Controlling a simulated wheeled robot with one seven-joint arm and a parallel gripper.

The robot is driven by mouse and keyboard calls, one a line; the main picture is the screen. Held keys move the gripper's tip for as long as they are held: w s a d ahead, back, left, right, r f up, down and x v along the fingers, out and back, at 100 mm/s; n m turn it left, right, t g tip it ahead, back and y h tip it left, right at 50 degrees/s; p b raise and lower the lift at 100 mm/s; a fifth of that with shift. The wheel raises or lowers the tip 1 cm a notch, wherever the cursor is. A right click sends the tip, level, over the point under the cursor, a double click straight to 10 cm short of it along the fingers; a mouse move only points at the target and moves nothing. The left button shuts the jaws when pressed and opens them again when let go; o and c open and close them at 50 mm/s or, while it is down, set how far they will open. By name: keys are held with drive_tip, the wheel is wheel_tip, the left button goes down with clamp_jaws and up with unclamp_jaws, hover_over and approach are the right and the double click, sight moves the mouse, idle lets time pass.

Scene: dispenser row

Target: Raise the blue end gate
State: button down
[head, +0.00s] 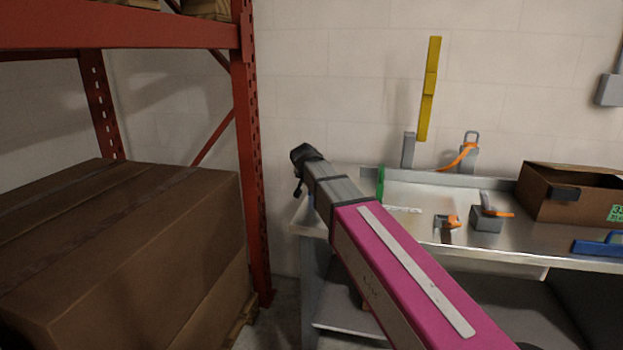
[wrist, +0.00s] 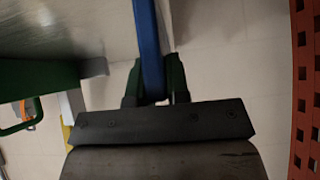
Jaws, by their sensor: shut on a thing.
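In the wrist view the blue end gate (wrist: 149,45) is a narrow blue bar running up the picture. Its lower end sits between the two dark fingers of my gripper (wrist: 153,75), which is shut on it. In the head view my gripper (head: 303,160) is a small dark shape at the end of my arm, at the left end of the metal table (head: 410,190). The blue gate cannot be made out there and seems hidden behind my arm and gripper.
A red rack post (head: 245,150) and large cardboard box (head: 130,240) stand left. On the table are a green piece (head: 380,182), grey blocks with orange levers (head: 487,215), an open box (head: 570,195) and another blue piece (head: 600,245). A yellow bar (head: 429,90) stands upright behind.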

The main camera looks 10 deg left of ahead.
drive_tip(key=c, duration=1.1)
unclamp_jaws()
drive_tip(key=v, duration=1)
drive_tip(key=shift+s+r, duration=0.25)
drive_tip(key=shift+r, duration=0.05)
